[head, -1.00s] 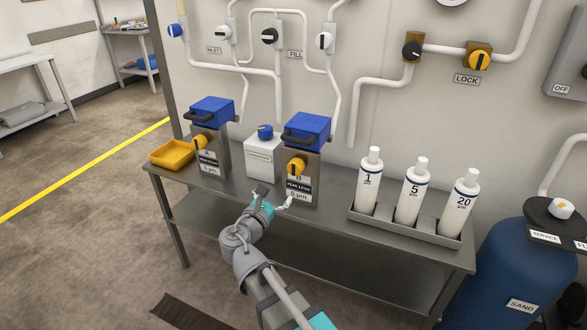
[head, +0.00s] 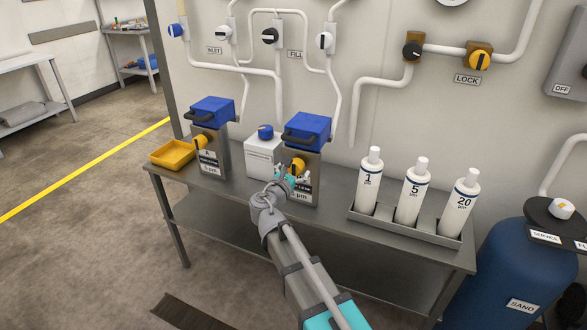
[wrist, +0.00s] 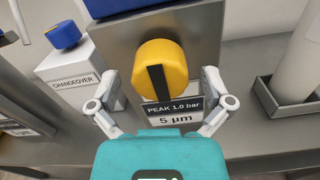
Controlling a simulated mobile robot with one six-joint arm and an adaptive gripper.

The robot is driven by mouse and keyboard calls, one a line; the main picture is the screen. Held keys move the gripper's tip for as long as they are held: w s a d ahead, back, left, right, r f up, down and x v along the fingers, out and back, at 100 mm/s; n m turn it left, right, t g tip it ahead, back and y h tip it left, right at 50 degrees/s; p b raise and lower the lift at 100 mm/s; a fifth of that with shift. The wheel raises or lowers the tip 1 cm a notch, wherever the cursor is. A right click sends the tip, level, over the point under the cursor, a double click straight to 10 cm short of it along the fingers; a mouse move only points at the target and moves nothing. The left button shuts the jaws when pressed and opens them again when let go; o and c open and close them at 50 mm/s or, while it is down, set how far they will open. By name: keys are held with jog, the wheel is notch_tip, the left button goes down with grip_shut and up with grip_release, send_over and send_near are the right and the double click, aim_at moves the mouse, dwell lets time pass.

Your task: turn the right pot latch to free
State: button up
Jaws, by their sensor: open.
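The right pot (head: 308,150) is a grey metal box with a blue lid, standing on the steel bench. Its latch is a round yellow knob (head: 297,166) on the front face, partly behind my gripper in the head view. In the wrist view the yellow latch (wrist: 176,77) shows a black bar standing about upright, above a label reading PEAK 1.0 bar, 5 µm. My gripper (wrist: 161,88) is open, one finger on each side of the latch's lower part. I cannot tell whether the fingers touch it. The gripper also shows in the head view (head: 287,179).
The left pot (head: 210,140) has a similar yellow latch, with a yellow tray (head: 172,154) beside it. A white changeover box (head: 263,155) stands between the pots. A rack (head: 400,232) of white bottles stands to the right. The bench front (head: 340,235) is clear.

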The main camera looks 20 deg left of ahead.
jog(key=shift+w, duration=0.3)
jog(key=c, duration=1.1)
jog(key=shift+a, duration=0.15)
